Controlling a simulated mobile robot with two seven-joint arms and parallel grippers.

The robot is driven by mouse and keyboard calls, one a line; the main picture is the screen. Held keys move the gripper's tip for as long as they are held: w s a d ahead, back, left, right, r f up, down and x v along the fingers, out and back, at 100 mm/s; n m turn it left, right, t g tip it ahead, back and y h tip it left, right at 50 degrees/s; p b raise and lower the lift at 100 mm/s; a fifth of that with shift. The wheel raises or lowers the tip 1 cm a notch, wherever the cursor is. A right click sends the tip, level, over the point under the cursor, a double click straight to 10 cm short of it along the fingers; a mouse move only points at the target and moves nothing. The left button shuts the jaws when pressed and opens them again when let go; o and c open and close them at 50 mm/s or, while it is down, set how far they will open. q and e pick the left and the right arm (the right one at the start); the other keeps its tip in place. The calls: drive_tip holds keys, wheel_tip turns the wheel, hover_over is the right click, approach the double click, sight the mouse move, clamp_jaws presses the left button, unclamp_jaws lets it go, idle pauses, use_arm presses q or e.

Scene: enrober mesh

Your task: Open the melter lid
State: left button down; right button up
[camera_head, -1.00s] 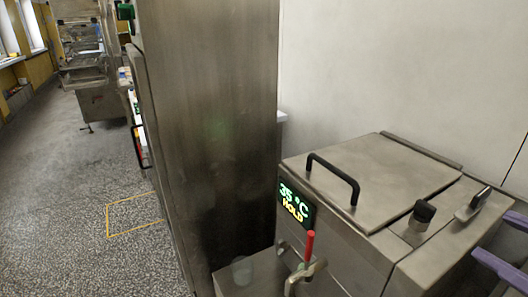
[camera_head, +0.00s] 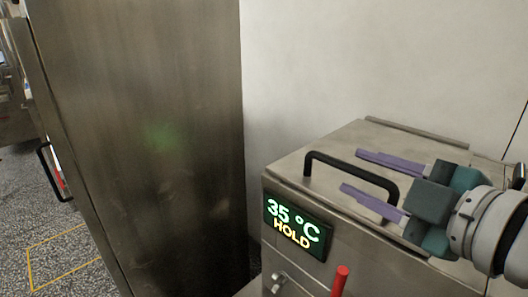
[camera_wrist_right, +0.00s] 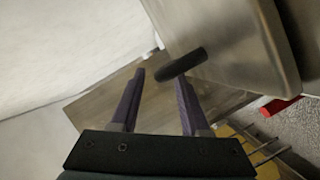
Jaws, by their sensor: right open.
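The melter lid (camera_head: 335,148) is a flat steel panel lying shut on top of the melter. A black bar handle (camera_head: 350,165) stands on it. My right gripper (camera_head: 350,170) has come in from the right with its two purple fingers apart. In the head view one finger shows beyond the handle and one on its near side. In the right wrist view the black handle (camera_wrist_right: 187,62) reaches across the right fingertip into the space between the tips. I cannot tell whether the fingers touch it. My left gripper is not in view.
A lit display (camera_head: 293,229) on the melter front reads 35 °C HOLD. A red-tipped lever (camera_head: 340,279) stands below it. A tall steel cabinet (camera_head: 150,130) stands to the left, and a pale wall (camera_head: 350,60) rises behind the melter.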

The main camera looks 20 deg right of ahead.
drive_tip(key=shift+x, duration=1.65)
clamp_jaws()
